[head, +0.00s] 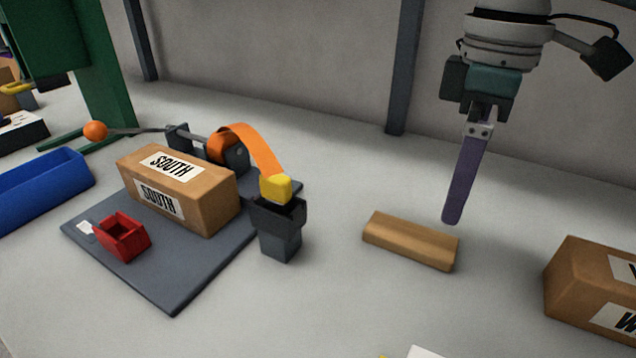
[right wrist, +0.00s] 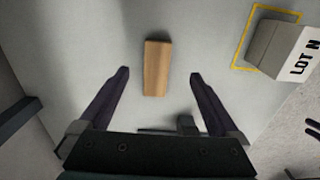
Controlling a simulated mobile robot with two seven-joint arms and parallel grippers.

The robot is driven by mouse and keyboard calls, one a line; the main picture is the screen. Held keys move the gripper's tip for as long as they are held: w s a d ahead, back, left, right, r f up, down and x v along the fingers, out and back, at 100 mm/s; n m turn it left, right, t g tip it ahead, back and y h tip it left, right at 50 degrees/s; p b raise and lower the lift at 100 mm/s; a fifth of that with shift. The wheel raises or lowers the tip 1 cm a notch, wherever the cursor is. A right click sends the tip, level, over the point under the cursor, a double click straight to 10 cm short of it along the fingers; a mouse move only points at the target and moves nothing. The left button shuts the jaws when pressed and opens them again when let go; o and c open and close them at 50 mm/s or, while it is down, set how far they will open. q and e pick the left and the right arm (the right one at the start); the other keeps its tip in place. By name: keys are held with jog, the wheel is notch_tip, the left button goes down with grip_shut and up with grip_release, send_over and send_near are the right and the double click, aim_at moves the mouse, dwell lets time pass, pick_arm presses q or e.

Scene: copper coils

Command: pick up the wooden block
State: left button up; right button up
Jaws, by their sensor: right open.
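The wooden block (head: 411,240) lies flat on the grey table in the head view, right of centre. My right gripper (head: 453,221) hangs down just behind and above the block's right end, seen edge-on with one purple finger showing. In the right wrist view the block (right wrist: 157,68) lies ahead, between the lines of the two fingers. The right gripper (right wrist: 159,74) is open there, with a wide gap and nothing between its fingertips.
A cardboard box (head: 590,290) stands right of the block. A blue bin (head: 40,185) lies far left. A LOT box (right wrist: 282,48) stands inside yellow tape.

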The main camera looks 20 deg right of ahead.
send_over(433, 242)
jog(key=f, duration=0.4)
jog(key=shift+s+f+b, duration=0.2)
jog(key=shift+s+b, duration=0.05)
jog(key=shift+b, duration=0.15)
jog(key=f, duration=0.1)
jog(key=f+b, duration=0.1)
jog(key=f, duration=0.3)
jog(key=shift+w+f, duration=0.15)
jog(key=shift+w, duration=0.1)
jog(key=shift+c, duration=0.2)
jog(key=c, duration=1.4)
jog(key=shift+r, duration=0.2)
